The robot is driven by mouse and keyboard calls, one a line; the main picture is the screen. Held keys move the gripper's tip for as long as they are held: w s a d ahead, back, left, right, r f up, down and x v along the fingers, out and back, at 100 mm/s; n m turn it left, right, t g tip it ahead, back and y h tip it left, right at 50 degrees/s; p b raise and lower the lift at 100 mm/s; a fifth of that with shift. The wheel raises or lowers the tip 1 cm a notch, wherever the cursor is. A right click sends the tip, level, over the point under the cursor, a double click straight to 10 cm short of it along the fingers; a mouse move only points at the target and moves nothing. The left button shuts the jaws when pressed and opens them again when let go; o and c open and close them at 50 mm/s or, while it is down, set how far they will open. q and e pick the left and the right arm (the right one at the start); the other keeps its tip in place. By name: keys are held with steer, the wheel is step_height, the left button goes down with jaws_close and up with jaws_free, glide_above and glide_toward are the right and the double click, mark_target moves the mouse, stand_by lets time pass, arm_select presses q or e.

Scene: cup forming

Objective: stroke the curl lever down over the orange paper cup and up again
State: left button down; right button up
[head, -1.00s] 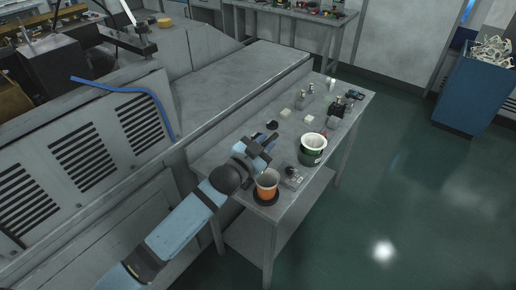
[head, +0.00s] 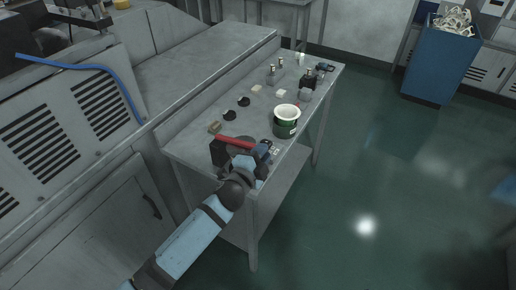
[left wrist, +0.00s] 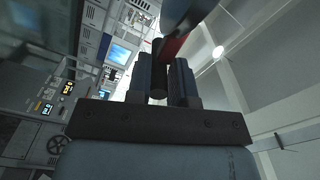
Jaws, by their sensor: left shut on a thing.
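The curl lever shows as a red bar (head: 236,141) lying nearly level above the near end of the work table, with a dark block (head: 218,153) at its left end. My left gripper (head: 262,151) is at the bar's right end. In the left wrist view its two dark fingers (left wrist: 161,80) are closed around a dark cylinder, with a red part of the lever (left wrist: 173,46) just beyond. The orange paper cup is not visible now; my left wrist and the lever cover that part of the table. My right gripper is not in view.
A green tub with a white rim (head: 286,121) stands close beyond my left gripper. Small dark discs (head: 243,101), pale blocks (head: 281,93) and other small items are spread over the grey table (head: 262,75). A blue bin (head: 437,69) stands on the floor at right.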

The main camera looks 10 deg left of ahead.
arm_select(q)
step_height(320, 180, down, 3)
steer(key=shift+d+r+m+b, duration=0.1)
steer(key=shift+r+m+b, duration=0.05)
steer(key=shift+m+b, duration=0.55)
steer(key=c, duration=1.1)
jaws_free()
steer(key=v, duration=1.4)
steer(key=shift+b, duration=0.45)
steer(key=shift+w, duration=0.1)
